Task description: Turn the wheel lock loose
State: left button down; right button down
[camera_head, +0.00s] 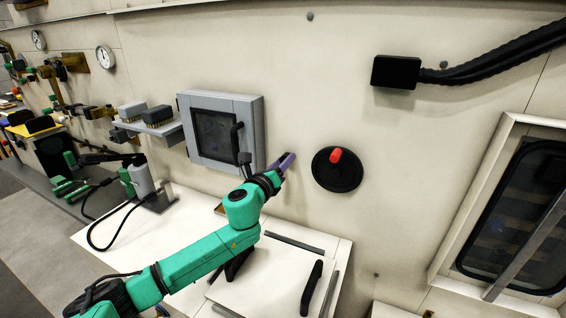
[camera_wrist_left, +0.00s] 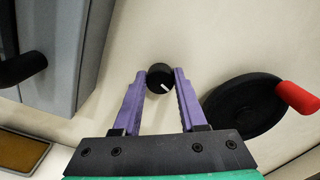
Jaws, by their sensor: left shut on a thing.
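The wheel lock (camera_wrist_left: 158,75) is a small round black knob on the cream wall, with a white mark pointing to the lower right in the left wrist view. My left gripper (camera_head: 287,161), with purple fingers, is shut on this knob, one finger on each side; it also shows in the left wrist view (camera_wrist_left: 161,84). In the head view the fingers hide the knob. The black wheel (camera_head: 337,178) with a red handle (camera_head: 336,155) is just right of the gripper, apart from it. My right gripper is not in view.
A grey wall cabinet (camera_head: 254,125) with a black handle is close on the left of the gripper. A white counter (camera_head: 290,262) lies below. A black cable box (camera_head: 396,72) is at the upper right, and a framed window (camera_head: 478,190) at the far right.

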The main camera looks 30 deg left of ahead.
pick_arm(q)
jog(key=n+p, duration=0.2)
jog(key=n, duration=2)
jog(key=shift+f, duration=0.15)
jog(key=shift+n, duration=0.3)
jog(key=shift+c, duration=2.2)
grip_release()
jog(key=shift+f, duration=0.1)
jog(key=s+b, duration=0.4)
jog(key=s, duration=1)
jog(key=shift+s+d, duration=0.2)
jog(key=shift+d, duration=0.15)
